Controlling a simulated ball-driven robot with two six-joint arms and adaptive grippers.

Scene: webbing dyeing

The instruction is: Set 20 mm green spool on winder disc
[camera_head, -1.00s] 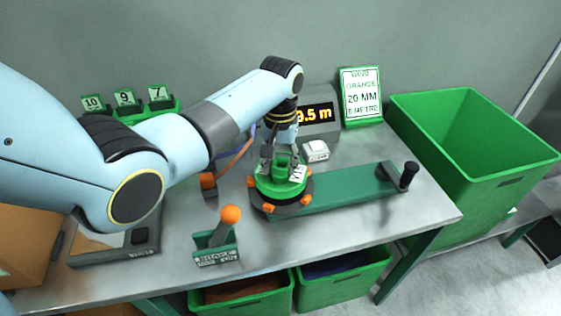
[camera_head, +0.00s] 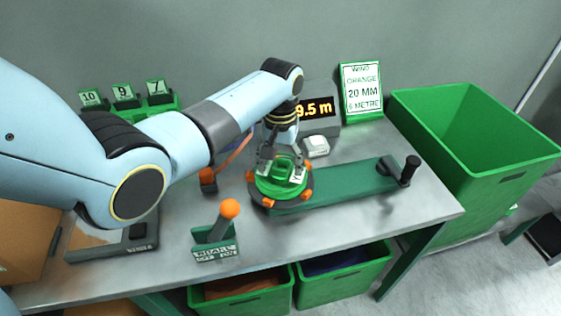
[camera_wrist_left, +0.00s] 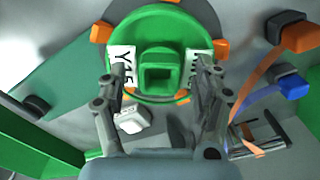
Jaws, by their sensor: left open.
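The green spool (camera_head: 272,187) lies flat on the dark winder disc (camera_head: 266,207), inside the ring of orange pegs. In the left wrist view the spool (camera_wrist_left: 159,28) shows its raised square hub and two white tags; the dark rim of the disc (camera_wrist_left: 207,15) shows around it. My left gripper (camera_head: 283,164) is open just over the spool, pointing down. In the left wrist view its fingers (camera_wrist_left: 160,85) stand apart on either side of the hub, close to the tags, with a gap to the hub. My right gripper is not in view.
A green arm with a black crank handle (camera_head: 411,168) extends right from the disc. A lever with an orange knob (camera_head: 229,209) stands in front. A display (camera_head: 316,109), a white block (camera_head: 316,146) and an order sign (camera_head: 362,92) are behind. A large green bin (camera_head: 470,130) is right.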

